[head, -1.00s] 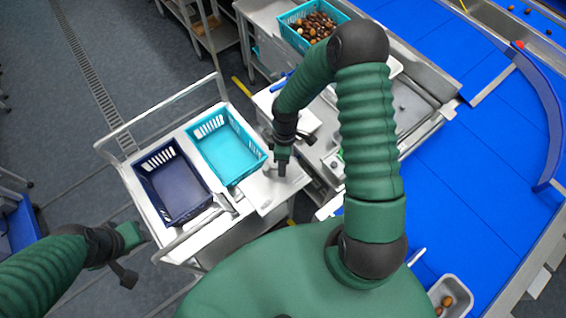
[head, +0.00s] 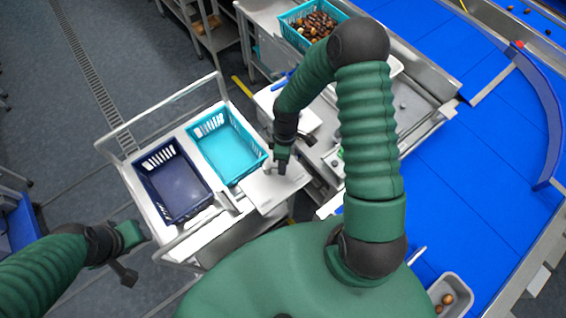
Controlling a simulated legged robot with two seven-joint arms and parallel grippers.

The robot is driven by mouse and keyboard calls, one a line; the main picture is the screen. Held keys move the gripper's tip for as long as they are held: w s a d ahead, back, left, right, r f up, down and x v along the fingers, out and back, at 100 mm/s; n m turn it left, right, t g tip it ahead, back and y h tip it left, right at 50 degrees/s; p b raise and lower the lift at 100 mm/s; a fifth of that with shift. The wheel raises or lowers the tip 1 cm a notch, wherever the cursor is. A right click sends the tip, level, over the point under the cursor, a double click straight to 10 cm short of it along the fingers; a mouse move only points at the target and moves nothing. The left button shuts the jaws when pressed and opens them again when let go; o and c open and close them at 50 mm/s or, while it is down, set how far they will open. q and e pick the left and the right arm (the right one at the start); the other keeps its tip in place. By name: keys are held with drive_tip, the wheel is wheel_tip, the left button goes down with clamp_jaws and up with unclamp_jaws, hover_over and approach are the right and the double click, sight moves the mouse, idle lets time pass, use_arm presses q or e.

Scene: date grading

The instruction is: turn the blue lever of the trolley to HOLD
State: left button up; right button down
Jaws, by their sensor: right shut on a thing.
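The trolley (head: 222,249) stands left of centre in the head view, with a pale plate (head: 270,191) at its right end. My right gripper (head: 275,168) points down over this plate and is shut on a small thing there. That thing sits where the blue lever would be, but the gripper hides it and no blue shows; its position and the HOLD mark cannot be read. My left gripper (head: 128,262) hangs beside the trolley's lower left edge, apart from it; its jaws are not clear.
A navy crate (head: 178,187) and a turquoise crate (head: 229,150), both empty, stand on the trolley. A rail (head: 160,104) runs along its far left side. A metal bench with a crate of dates (head: 313,24) is behind. The blue conveyor (head: 450,190) fills the right.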

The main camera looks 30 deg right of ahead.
drive_tip(key=shift+a+m, duration=0.1)
drive_tip(key=shift+m, duration=0.4)
drive_tip(key=shift+s+a+m+t, duration=0.15)
drive_tip(key=shift+s+a+m, duration=0.15)
drive_tip(key=shift+m, duration=0.4)
drive_tip(key=shift+s+a+m+t, duration=0.15)
drive_tip(key=shift+s+m, duration=0.1)
drive_tip(key=shift+m, duration=0.45)
drive_tip(key=shift+a, duration=0.1)
drive_tip(key=shift+s+a+m+t+y, duration=0.15)
drive_tip(key=shift+a+m, duration=0.1)
drive_tip(key=shift+m, duration=0.5)
drive_tip(key=shift+s+a+m+t+y, duration=0.15)
drive_tip(key=shift+a+m, duration=0.05)
drive_tip(key=shift+m, duration=0.55)
drive_tip(key=c, duration=1.5)
unclamp_jaws()
drive_tip(key=o, duration=0.3)
drive_tip(key=shift+w, duration=0.1)
drive_tip(key=shift+a, duration=0.1)
